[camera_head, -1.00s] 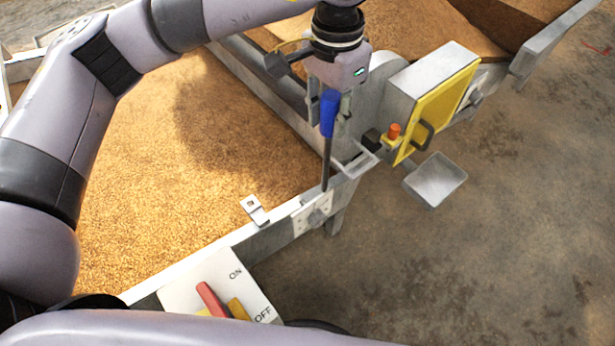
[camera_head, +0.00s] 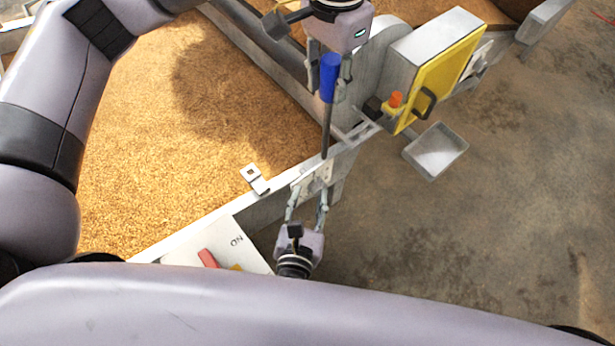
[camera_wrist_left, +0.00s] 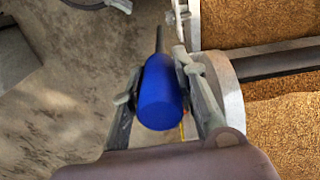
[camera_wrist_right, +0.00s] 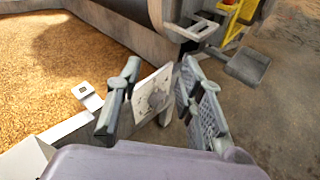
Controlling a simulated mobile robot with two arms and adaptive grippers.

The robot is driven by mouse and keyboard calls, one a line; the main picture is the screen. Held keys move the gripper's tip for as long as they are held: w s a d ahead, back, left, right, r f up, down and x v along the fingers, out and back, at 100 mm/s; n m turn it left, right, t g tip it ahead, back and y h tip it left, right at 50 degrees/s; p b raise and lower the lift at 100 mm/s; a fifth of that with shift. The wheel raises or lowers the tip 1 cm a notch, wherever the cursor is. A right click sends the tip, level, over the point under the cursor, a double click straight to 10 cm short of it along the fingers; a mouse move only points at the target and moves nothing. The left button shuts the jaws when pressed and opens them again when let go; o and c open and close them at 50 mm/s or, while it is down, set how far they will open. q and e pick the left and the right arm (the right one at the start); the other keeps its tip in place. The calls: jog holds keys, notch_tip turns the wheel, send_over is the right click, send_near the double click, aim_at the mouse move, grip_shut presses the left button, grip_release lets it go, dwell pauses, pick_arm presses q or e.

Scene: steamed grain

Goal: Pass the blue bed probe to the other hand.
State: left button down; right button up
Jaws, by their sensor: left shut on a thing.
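The bed probe has a blue handle (camera_head: 329,78) and a thin dark rod (camera_head: 326,130) that points down. My left gripper (camera_head: 329,70) is shut on the blue handle, above the corner of the grain bed. The handle also shows between the fingers in the left wrist view (camera_wrist_left: 160,92). My right gripper (camera_head: 308,190) is lower in the head view, pointing up toward the rod's lower end. Its fingers are apart and empty, as the right wrist view shows (camera_wrist_right: 155,80). The probe cannot be made out in the right wrist view.
The grain bed (camera_head: 150,170) lies left, with a metal rim and a small bracket (camera_head: 255,180). An ON/OFF switch panel (camera_head: 240,240) stands at the lower left. A yellow-fronted box (camera_head: 440,80) and a small tray (camera_head: 436,151) are at the right. Bare floor lies right.

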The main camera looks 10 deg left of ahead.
aim_at(327, 119)
notch_tip(327, 119, up, 13)
jog(key=s+n+t+h, duration=0.1)
jog(key=s+t, duration=0.1)
jog(key=t, duration=0.1)
jog(key=w+d, duration=0.1)
jog(key=w, duration=1.1)
jog(key=c, duration=0.8)
pick_arm(q)
jog(key=shift+d, duration=0.1)
pick_arm(e)
jog(key=shift+a, duration=0.1)
grip_shut()
pick_arm(q)
jog(key=c, duration=1.6)
grip_release()
jog(key=shift+c, duration=0.2)
jog(key=o, duration=0.4)
